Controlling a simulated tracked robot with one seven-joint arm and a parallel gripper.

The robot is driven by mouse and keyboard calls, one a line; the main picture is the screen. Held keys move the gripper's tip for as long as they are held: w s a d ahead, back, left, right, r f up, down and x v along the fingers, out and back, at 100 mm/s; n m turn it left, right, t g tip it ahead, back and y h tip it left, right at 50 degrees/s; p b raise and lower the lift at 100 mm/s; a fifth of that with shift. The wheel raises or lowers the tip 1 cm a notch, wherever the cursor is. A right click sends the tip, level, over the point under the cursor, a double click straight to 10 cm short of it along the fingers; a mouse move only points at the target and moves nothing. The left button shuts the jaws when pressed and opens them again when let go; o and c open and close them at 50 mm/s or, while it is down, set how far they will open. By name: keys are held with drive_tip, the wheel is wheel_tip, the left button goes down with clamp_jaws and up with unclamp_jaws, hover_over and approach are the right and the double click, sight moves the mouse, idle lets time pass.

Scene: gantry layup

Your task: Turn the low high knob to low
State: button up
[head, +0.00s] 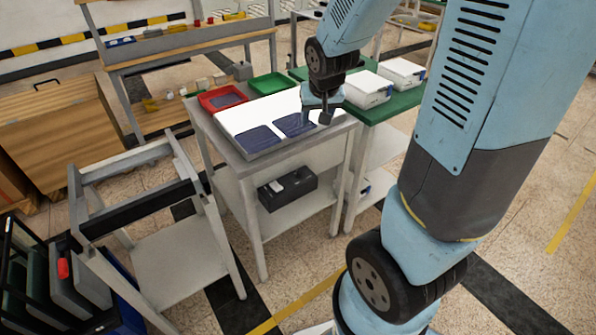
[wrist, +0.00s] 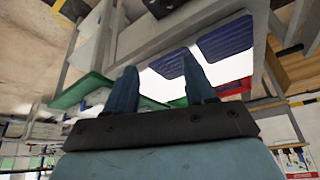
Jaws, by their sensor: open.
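I cannot make out a low high knob in either view. My gripper (head: 316,118) is open and empty, pointing down over the right end of a grey table (head: 236,163) with a white top surface. In the wrist view my gripper (wrist: 158,64) shows two separated dark blue fingers with nothing between them. Two dark blue mats lie on the white surface, a left mat (head: 258,139) and a right mat (head: 294,125) close to the gripper. Whether the fingertips touch the surface cannot be told.
A red tray (head: 222,99) and a green tray (head: 271,84) sit along the table's back. Two white boxes (head: 367,88) (head: 402,71) stand on a green-topped table at the right. A dark bin (head: 287,188) is on the lower shelf. An empty grey frame stand (head: 140,190) is at left.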

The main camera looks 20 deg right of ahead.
approach(300, 171)
drive_tip(key=shift+g, duration=0.3)
drive_tip(key=shift+x, duration=4.3)
drive_tip(key=shift+w, duration=0.1)
drive_tip(key=shift+c, duration=0.2)
drive_tip(key=c, duration=0.9)
drive_tip(key=shift+a, duration=0.5)
drive_tip(key=shift+d+r, duration=0.1)
drive_tip(key=shift+d, duration=0.25)
drive_tip(key=shift+c, duration=0.3)
drive_tip(key=shift+w+d, duration=0.1)
drive_tip(key=shift+w, duration=0.05)
